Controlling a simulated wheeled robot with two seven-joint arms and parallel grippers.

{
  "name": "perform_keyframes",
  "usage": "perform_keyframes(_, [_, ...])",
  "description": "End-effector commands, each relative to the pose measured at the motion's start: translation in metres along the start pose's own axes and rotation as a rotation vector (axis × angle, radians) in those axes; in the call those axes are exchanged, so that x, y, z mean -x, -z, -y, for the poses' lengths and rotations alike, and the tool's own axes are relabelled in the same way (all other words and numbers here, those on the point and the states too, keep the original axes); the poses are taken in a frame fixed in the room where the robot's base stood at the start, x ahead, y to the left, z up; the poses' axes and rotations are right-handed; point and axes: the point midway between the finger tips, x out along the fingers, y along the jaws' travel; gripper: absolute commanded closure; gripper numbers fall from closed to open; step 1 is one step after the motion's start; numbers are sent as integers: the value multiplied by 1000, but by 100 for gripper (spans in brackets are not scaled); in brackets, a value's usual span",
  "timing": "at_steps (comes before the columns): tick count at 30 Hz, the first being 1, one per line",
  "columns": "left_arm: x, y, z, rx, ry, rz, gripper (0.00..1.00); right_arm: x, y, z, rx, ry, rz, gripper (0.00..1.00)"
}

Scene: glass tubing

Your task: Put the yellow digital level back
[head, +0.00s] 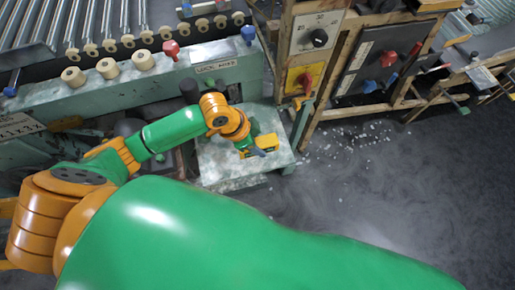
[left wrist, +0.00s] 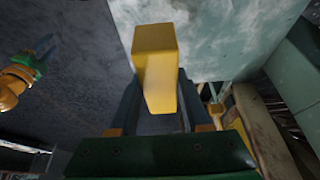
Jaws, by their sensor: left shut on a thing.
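The yellow digital level (head: 268,141) is a small yellow block over the pale shelf (head: 222,165) beside the machine. My left gripper (head: 257,151) is shut on it. In the left wrist view the level (left wrist: 155,45) stands up between the two dark fingers of the left gripper (left wrist: 157,105). Its far end reaches toward the pale mottled surface. I cannot tell whether it touches that surface. At the left of the left wrist view, an orange and green gripper with bluish fingers, my right one (left wrist: 42,48), shows small; its opening is unclear.
The green machine bed (head: 150,92) with metal rollers runs behind the shelf. A wooden frame with a control box (head: 317,36) stands just right of the shelf. Pale shards (head: 358,143) lie on the dark floor to the right. The floor at lower right is mostly clear.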

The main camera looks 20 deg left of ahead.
Motion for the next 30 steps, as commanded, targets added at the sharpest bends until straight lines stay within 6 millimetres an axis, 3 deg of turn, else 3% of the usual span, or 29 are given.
perform_keyframes(7, [-36,-12,8,0,0,-1,100,-5,-1,0,0,1,2,50])
perform_keyframes(16, [-39,-14,8,-2,1,0,100,-5,-2,1,0,1,4,50])
perform_keyframes(17, [-39,-14,8,-1,1,0,50,-5,-2,1,0,1,4,50])
perform_keyframes(20, [-39,-14,8,-2,1,0,23,-5,-2,1,0,1,4,50])
perform_keyframes(30, [-35,-13,8,-2,1,0,23,-3,-3,1,0,1,5,50])
